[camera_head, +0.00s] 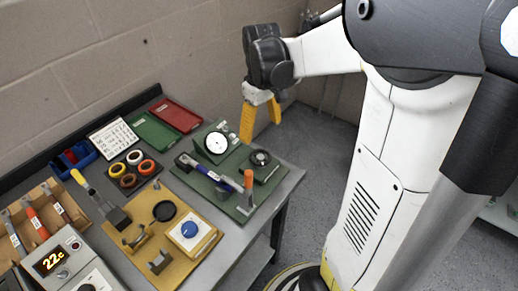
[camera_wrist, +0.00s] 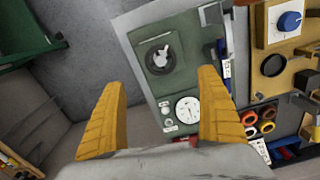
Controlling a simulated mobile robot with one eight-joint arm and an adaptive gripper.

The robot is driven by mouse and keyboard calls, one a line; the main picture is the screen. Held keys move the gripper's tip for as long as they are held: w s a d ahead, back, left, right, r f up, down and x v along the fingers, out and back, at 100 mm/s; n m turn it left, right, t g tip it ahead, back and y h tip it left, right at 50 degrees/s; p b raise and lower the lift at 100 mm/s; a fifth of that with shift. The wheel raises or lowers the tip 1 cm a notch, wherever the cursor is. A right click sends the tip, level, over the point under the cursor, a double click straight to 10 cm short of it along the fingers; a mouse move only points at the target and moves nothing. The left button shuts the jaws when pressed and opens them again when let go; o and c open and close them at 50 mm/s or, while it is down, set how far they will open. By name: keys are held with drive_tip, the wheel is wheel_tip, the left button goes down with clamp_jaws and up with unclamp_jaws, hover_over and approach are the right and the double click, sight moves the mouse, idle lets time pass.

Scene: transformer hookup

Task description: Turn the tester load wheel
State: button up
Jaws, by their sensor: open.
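The tester is a green board (camera_head: 231,205) at the right end of the bench. Its load wheel (camera_head: 260,158) is a dark round wheel with a lighter hub on a raised green block. In the wrist view the wheel (camera_wrist: 159,56) shows beyond and between my fingertips, unobstructed. A white-faced gauge (camera_head: 215,142) stands beside the wheel and also shows in the wrist view (camera_wrist: 187,109). My gripper (camera_head: 261,122) is open, with yellow fingers pointing down. It is empty and looks apart from the wheel, above the bench's far right side.
An orange upright handle (camera_head: 248,180) and a blue-and-black tool (camera_head: 220,180) are close to the wheel. A yellow board with a blue knob (camera_head: 189,229) sits to the left. Green (camera_head: 153,132) and red (camera_head: 178,114) trays lie near the wall.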

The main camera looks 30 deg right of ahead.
sight(261, 156)
wheel_tip(261, 156, down, 11)
drive_tip(key=n+b, duration=0.2)
drive_tip(key=n, duration=0.7)
drive_tip(key=shift+s+f+n, duration=0.1)
drive_tip(key=shift+f+n, duration=0.05)
drive_tip(key=shift+n, duration=0.25)
drive_tip(key=c, duration=1.2)
